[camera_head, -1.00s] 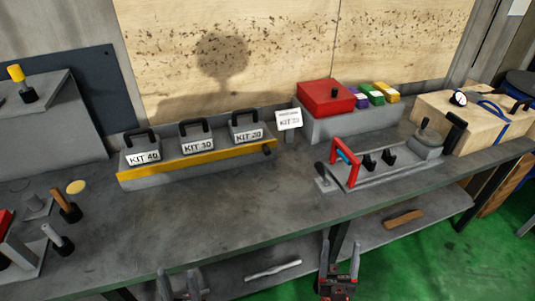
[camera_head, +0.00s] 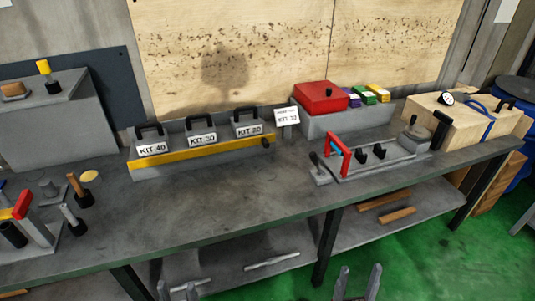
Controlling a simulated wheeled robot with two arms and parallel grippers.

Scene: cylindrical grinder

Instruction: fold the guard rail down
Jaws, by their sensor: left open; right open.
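A yellow guard rail (camera_head: 205,152) runs along the front of a grey rack on the bench, with a black knob (camera_head: 267,142) near its right end. It stands upright across the front of several grey kit boxes with black handles, among them KIT 30 (camera_head: 202,138). My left gripper (camera_head: 178,292) is open and empty at the bottom edge, well below and in front of the rail. My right gripper (camera_head: 358,284) is open and empty at the bottom edge, to the right. Only the fingertips of both show.
A small sign (camera_head: 287,116) stands right of the rack. A fixture with a red bar (camera_head: 338,155) and a red box (camera_head: 322,97) are further right. A stand with a red-topped part (camera_head: 22,205) is at the left. The bench top (camera_head: 190,210) before the rack is clear.

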